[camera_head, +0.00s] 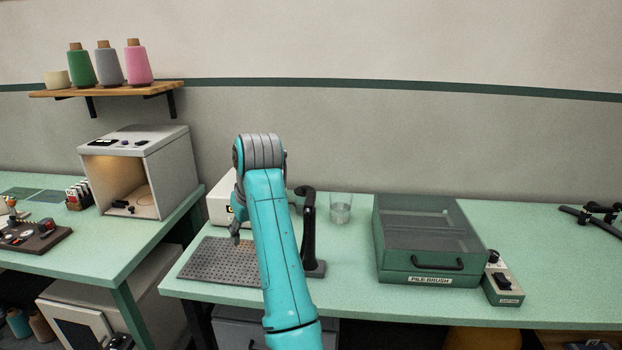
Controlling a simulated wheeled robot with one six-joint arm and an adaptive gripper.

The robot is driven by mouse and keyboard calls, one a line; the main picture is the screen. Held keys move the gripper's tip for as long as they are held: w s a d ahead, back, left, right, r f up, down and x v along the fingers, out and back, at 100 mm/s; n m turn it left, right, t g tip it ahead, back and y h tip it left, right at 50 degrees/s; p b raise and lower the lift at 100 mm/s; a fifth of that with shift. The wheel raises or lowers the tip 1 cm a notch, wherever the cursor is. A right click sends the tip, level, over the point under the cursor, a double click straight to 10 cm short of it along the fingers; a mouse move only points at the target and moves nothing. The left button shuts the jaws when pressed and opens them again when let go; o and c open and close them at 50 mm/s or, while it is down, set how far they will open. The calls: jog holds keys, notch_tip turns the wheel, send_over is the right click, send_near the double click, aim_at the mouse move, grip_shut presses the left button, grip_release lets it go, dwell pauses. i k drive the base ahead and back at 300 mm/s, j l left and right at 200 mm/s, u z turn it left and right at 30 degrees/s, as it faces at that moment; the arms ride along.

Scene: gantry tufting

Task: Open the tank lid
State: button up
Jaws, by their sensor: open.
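A perforated grey plate (205,262) lies at the front left, with a black upright handle (309,225) right of my arm. A clear glass (341,208), a green PILE BRUSH box (430,281) and a switch box (503,285) stand rightward.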

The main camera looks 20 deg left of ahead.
aim_at(304, 188)
jog(key=i, duration=1.4)
